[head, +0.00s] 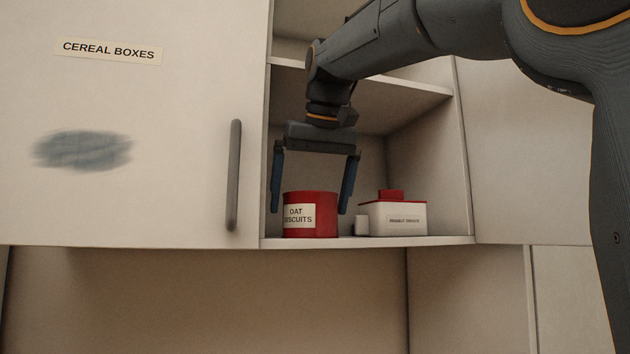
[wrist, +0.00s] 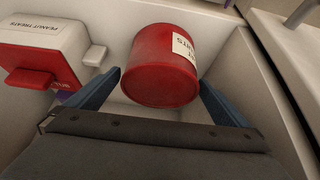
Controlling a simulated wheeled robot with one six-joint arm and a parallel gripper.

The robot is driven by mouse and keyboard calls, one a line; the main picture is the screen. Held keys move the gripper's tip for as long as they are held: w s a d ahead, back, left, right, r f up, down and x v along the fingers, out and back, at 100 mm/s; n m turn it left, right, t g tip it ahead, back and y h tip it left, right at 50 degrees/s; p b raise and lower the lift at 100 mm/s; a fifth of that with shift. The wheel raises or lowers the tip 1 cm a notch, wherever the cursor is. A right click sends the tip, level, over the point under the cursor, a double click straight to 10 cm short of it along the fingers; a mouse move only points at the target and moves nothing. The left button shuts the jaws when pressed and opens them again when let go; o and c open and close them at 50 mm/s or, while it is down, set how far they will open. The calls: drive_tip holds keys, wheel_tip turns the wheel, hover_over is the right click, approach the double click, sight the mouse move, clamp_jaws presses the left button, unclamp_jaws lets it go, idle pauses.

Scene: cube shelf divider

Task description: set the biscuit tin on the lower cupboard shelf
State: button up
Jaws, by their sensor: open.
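The biscuit tin (head: 326,214) is a red cylinder with a white label reading "OAT BISCUITS". It stands upright on the lower cupboard shelf (head: 400,241), near the left side of the opening. My gripper (head: 312,211) is above it, pointing down, with one blue finger on each side of the tin and gaps between. In the wrist view the tin (wrist: 163,70) lies between and beyond the open fingers (wrist: 160,92), with no clear contact. The tin's far side is hidden.
A white box with a red lid (head: 393,217), labelled "PEANUT TREATS" in the wrist view (wrist: 45,50), stands right of the tin. A small white block (head: 361,225) sits at its left side. The door (head: 150,190) with a grey handle (head: 233,175) is at left. The upper shelf (head: 420,86) is above.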

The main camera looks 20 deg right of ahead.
drive_tip(key=v, duration=1.2)
idle(0.7)
